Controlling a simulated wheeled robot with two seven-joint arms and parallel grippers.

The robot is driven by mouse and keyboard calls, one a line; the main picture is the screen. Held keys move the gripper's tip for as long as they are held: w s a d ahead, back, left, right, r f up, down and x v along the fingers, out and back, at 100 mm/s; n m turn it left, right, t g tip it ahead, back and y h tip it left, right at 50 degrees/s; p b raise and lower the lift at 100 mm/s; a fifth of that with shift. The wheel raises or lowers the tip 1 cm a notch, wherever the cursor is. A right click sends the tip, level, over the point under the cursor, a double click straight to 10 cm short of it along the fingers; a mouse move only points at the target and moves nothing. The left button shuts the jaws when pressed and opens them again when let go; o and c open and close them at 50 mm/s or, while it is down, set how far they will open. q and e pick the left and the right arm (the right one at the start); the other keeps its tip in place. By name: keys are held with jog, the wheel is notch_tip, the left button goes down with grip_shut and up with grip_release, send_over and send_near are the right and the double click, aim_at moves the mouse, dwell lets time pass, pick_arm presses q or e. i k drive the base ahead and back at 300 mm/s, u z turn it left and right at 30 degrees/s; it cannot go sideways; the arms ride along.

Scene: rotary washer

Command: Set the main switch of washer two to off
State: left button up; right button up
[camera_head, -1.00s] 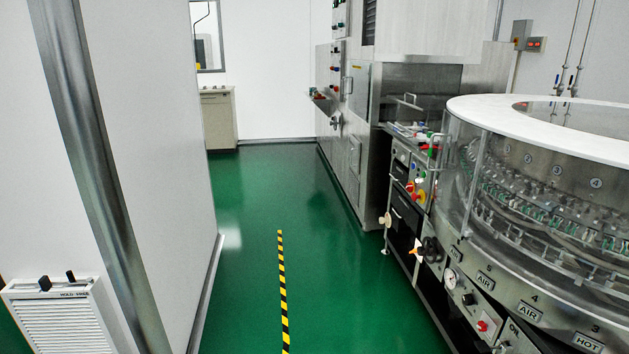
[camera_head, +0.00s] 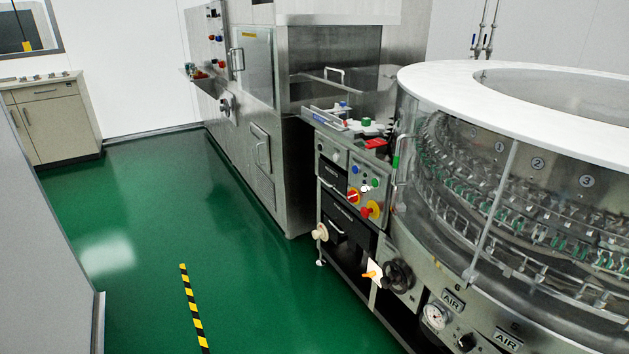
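A round rotary washer (camera_head: 450,85) with a white top ring and clear wall fills the right side. Beside it, on the left, a steel control box (camera_head: 371,184) faces the aisle. The switch's setting is too small to read. A second steel machine (camera_head: 262,100) stands behind. No label tells me which one is washer two. Neither of my grippers is in view.
Green floor (camera_head: 170,225) is free along the aisle, with a yellow-black stripe (camera_head: 193,308) on it. A black handwheel (camera_head: 398,276) and a pale knob (camera_head: 320,232) stick out from the machines. A grey wall (camera_head: 45,250) bounds the left; a cabinet (camera_head: 58,125) stands at the back.

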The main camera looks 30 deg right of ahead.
aim_at(352, 195)
jog(key=i, duration=3.15)
jog(key=z, duration=1.85)
